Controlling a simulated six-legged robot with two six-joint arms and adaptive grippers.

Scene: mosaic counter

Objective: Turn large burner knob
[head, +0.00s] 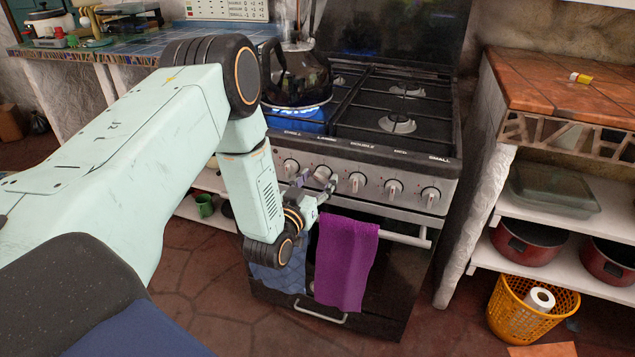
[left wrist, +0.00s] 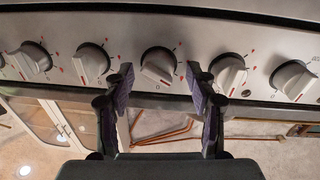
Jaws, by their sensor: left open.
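A row of silver burner knobs runs along the stove's front panel. My left gripper (head: 315,186) is open in front of the panel, at a knob (head: 322,174) left of the middle of the stove. In the left wrist view, this knob (left wrist: 158,65) shows just beyond and between the fingertips of my open left gripper (left wrist: 163,78). I see no clear contact. Other knobs (left wrist: 92,63) and (left wrist: 228,73) stand on either side. My right gripper is not in view.
A dark kettle (head: 297,75) stands on the left of the stove top (head: 350,110). Below the panel, a purple towel (head: 345,262) hangs from the oven handle (head: 405,238), close under my left gripper. An orange basket (head: 530,308) stands at the right on the floor.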

